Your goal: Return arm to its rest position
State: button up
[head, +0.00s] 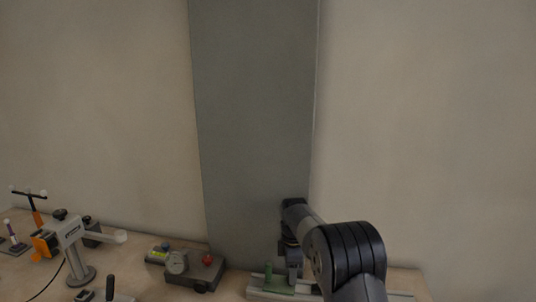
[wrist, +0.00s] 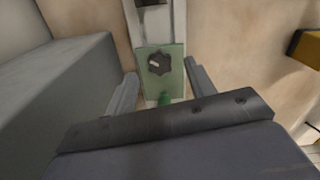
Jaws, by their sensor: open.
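My gripper (wrist: 162,86) is open in the wrist view, with one finger on each side of a green plate that carries a black knob (wrist: 159,63). I see no object held between the fingers, and I cannot tell whether they touch the plate. In the head view my arm comes in from the lower right, bends at its dark joint and points down. The arm hides part of this fixture.
A grey box with a gauge (head: 177,263) and a red knob (head: 207,260) stands left of the fixture. A pale stand (head: 75,250) with an orange part is farther left. A tall grey-green panel (head: 255,120) rises behind. A grey block (wrist: 60,85) lies close left in the wrist view.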

notch_tip(320, 180, down, 2)
jog(key=shift+f, duration=0.1)
jog(key=shift+f+m, duration=0.2)
jog(key=shift+m, duration=0.1)
jog(key=m+b, duration=0.1)
jog(key=m, duration=0.5)
jog(key=m+b, duration=0.3)
jog(key=m, duration=0.3)
notch_tip(320, 180, up, 11)
jog(key=shift+m+p, duration=0.3)
